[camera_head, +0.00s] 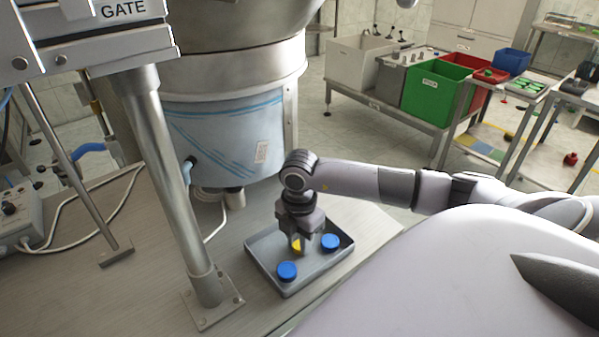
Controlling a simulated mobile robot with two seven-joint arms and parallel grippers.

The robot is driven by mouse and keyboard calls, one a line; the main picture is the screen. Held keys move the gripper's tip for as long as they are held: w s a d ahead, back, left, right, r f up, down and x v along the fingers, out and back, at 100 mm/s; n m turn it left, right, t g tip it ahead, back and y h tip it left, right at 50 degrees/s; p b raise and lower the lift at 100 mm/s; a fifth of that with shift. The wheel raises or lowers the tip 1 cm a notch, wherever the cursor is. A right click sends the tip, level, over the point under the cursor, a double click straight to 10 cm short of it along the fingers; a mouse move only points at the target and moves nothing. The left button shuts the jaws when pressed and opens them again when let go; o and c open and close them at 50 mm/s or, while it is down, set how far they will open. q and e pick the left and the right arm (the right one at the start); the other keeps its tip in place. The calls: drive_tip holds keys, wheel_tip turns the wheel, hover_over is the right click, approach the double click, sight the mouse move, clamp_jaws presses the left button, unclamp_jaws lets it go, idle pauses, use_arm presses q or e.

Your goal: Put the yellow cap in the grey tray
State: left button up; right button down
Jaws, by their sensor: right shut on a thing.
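The grey tray (317,280) lies on the table below the feeder drum. Two blue caps sit in it, one at the front left (287,271) and one at the right (330,242). My right gripper (297,243) points down over the tray, between the two blue caps. It is shut on the yellow cap (296,246), which shows partly between its fingers. I cannot tell whether the yellow cap touches the tray floor. My left gripper is not in view.
A metal post (170,180) with a foot plate stands left of the tray. The feeder drum (228,130) rises behind it. A control box (18,215) and cables lie at the far left. Green (432,95) and red bins stand on a bench behind.

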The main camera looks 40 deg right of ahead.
drive_tip(key=c, duration=1.3)
unclamp_jaws()
drive_tip(key=shift+f, duration=0.15)
drive_tip(key=o, duration=0.4)
drive_tip(key=shift+r, duration=0.55)
wheel_tip(320, 180, up, 11)
drive_tip(key=shift+r, duration=0.2)
drive_tip(key=shift+s+f, duration=0.1)
